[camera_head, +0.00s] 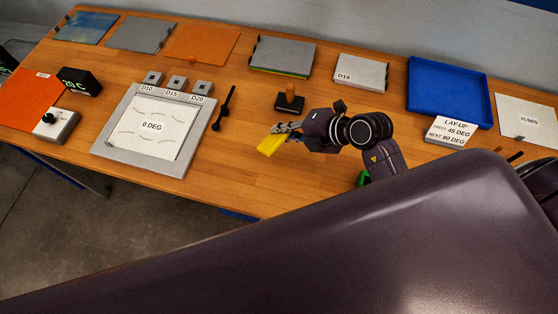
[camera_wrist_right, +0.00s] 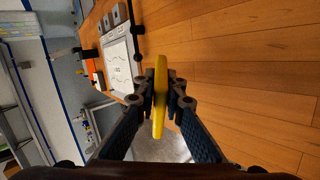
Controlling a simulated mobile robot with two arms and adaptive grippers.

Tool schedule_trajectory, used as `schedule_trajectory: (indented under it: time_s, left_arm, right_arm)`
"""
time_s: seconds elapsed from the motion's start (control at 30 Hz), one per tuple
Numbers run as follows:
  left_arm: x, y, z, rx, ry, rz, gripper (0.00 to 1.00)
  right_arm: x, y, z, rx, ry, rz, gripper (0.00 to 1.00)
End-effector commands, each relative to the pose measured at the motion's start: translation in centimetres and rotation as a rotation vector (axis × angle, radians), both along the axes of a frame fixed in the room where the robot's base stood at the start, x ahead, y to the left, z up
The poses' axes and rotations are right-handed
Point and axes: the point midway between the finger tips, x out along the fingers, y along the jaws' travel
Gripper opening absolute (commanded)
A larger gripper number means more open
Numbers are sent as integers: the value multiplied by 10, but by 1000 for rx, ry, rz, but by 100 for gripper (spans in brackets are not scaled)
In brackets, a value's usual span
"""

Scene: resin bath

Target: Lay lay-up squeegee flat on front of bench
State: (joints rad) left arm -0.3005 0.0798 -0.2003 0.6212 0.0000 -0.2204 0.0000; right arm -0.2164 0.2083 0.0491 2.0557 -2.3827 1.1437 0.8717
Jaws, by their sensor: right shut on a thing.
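The lay-up squeegee is the yellow flat piece (camera_head: 270,145), held at the tip of my right gripper (camera_head: 288,132) in the head view. In the right wrist view the yellow squeegee (camera_wrist_right: 159,95) shows edge-on between the two fingers of my right gripper (camera_wrist_right: 160,100), which are shut on it. It is over the front part of the wooden bench (camera_head: 225,190), to the right of the framed plate. I cannot tell whether it touches the bench top. My left gripper is not in view.
A grey frame with a "0 DEG" sheet (camera_head: 152,127) lies to the left. A black-handled tool (camera_head: 224,108) and a dark block with an orange handle (camera_head: 290,103) lie behind. A blue tray (camera_head: 447,90) is at the right. Bare wood lies along the front edge.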

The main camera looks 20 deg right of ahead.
Motion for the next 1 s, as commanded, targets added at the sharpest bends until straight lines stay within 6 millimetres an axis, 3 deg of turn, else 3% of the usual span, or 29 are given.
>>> schedule_trajectory:
  time_s: [0.67, 1.0]
  left_arm:
    - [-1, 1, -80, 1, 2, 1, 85]
    - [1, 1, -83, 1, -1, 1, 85]
  right_arm:
    - [0, 0, -71, -1, -2, 1, 0]
    - [0, 0, -93, -1, -2, 3, 0]
